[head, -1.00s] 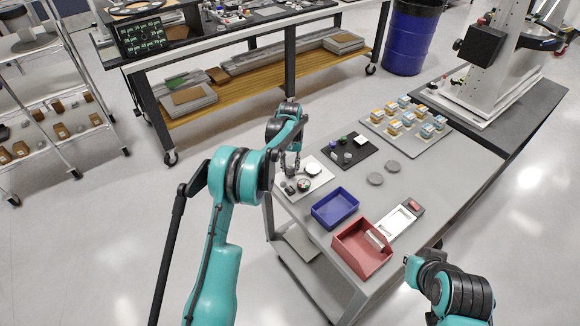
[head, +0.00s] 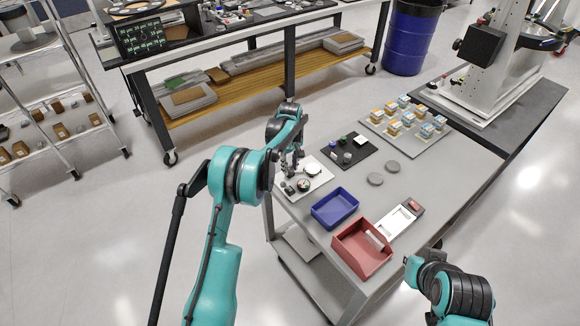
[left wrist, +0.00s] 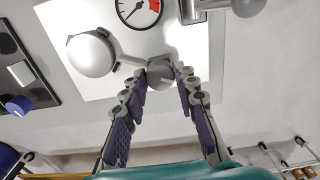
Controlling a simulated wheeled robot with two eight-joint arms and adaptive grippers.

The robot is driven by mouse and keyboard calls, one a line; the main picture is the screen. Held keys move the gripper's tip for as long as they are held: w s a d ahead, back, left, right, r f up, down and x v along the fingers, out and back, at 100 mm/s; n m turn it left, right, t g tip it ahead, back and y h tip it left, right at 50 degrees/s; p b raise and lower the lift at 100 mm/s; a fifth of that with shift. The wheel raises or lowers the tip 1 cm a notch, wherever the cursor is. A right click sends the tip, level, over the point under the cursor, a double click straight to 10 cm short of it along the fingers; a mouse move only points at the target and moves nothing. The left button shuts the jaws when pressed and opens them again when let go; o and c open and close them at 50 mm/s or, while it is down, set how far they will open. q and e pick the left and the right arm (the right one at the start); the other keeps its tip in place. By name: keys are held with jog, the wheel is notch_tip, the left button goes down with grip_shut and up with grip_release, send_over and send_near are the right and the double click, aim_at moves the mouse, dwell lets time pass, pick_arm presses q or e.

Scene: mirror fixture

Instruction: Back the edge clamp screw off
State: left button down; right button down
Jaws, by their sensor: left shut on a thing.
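The edge clamp screw (left wrist: 160,73) is a grey round knob at the end of a short arm beside a round pale mirror (left wrist: 90,54). My left gripper (left wrist: 162,72) is shut on this knob, with one finger on each side. The white fixture plate (head: 322,181) lies at the left corner of the grey table in the head view, and my left gripper (head: 291,172) reaches down to it. The knob is too small and covered to make out there. A dial gauge (left wrist: 138,8) with a red sector sits near the mirror. My right gripper is not visible.
A blue bin (head: 335,207) and a red bin (head: 362,248) stand on the table in front of the plate. A black mat (head: 349,152) with small parts lies behind it.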

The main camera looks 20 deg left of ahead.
aim_at(290, 169)
pick_arm(q)
jog(key=shift+n, duration=0.5)
jog(key=c, duration=1.2)
grip_release()
jog(key=shift+o, duration=0.2)
notch_tip(290, 169, up, 12)
